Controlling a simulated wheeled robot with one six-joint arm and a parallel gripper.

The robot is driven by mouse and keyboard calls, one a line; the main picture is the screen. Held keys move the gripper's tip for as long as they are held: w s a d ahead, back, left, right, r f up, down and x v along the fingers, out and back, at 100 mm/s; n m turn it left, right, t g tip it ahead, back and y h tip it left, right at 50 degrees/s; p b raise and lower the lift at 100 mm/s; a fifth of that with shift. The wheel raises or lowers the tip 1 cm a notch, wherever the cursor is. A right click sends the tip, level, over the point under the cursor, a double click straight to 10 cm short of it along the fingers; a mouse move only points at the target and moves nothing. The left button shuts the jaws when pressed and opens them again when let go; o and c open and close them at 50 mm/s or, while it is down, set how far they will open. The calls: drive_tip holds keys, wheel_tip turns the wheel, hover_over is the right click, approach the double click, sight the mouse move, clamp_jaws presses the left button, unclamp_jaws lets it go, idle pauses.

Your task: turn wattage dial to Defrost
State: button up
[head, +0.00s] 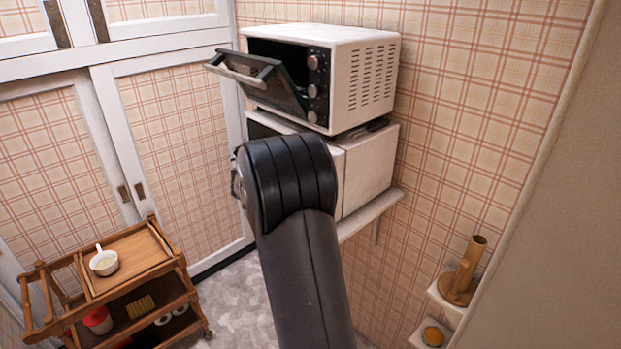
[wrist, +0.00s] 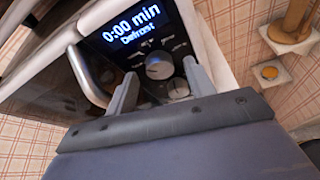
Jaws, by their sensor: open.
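The microwave's control panel (wrist: 168,38) fills the upper middle of the wrist view. Its lit display (wrist: 132,25) reads "0:00 min" and "Defrost". A round grey dial (wrist: 158,69) with small marks around it sits below the display, and a second round control (wrist: 178,90) is below that. Their labels are too small to read. My gripper (wrist: 160,68) is open, with one finger on each side of the upper dial; I cannot tell whether they touch it. In the head view the white microwave (head: 367,168) is partly hidden by my arm, which also hides the gripper and panel.
A white toaster oven (head: 345,50) with its door (head: 255,82) hanging partly open stands on the microwave. The microwave's handle (wrist: 88,82) is left of my fingers. A wooden cart (head: 130,265) stands at lower left, small wall shelves (head: 445,300) at lower right.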

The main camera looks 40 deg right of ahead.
drive_tip(key=b+v, duration=0.2)
drive_tip(key=v, duration=0.7)
drive_tip(key=shift+a, duration=0.4)
drive_tip(key=shift+d+r, duration=0.1)
drive_tip(key=p+x, duration=0.2)
drive_tip(key=x, duration=0.8)
drive_tip(key=shift+d, duration=0.3)
